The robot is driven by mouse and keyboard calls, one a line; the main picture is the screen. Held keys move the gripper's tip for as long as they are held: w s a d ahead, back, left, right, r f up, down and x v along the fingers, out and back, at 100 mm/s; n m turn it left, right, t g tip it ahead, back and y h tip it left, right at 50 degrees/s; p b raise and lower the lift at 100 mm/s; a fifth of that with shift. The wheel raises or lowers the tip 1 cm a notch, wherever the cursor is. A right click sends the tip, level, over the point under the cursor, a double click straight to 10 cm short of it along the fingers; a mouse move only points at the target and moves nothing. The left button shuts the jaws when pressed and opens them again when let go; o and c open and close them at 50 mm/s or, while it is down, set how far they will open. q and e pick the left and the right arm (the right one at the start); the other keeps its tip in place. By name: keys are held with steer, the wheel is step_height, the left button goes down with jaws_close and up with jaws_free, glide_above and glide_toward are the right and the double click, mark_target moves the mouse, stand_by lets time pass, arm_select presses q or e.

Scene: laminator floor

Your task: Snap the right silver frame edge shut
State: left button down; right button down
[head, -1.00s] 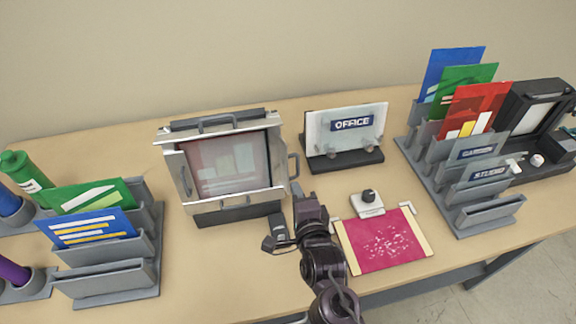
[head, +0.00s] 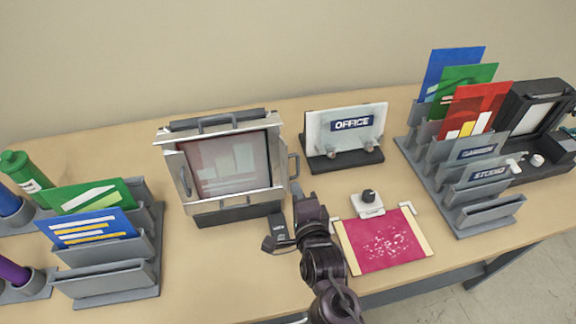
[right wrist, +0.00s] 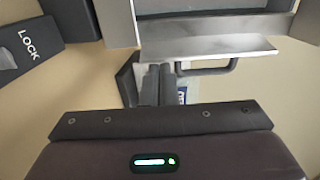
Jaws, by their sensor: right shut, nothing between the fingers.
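The silver frame (head: 232,205) stands tilted on a dark base left of centre, with a printed sheet behind its clear middle. Its right edge (head: 276,160) has a dark handle (head: 294,166) that sticks out to the right. In the right wrist view the silver edge (right wrist: 215,47) juts out with its handle (right wrist: 208,69) beyond the fingertips. My right gripper (head: 297,192) is shut and empty, just below that handle and beside the frame's lower right corner. Its closed fingers also show in the right wrist view (right wrist: 155,85); contact with the edge cannot be told. My left gripper is not in view.
A LOCK block (right wrist: 25,50) lies near the frame's base. An OFFICE sign on a stand (head: 345,160) is to the right, with a knobbed block (head: 367,204) and a magenta sheet (head: 385,240) in front. Card racks (head: 110,285) stand left and right (head: 470,215).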

steer(key=shift+a, duration=0.1)
stand_by(0.4)
steer(key=s+a+r+p, duration=0.1)
steer(key=s+p, duration=0.3)
steer(key=s, duration=0.4)
steer(key=shift+s+a+r, duration=0.15)
steer(key=shift+s+a, duration=0.05)
stand_by(1.3)
stand_by(0.7)
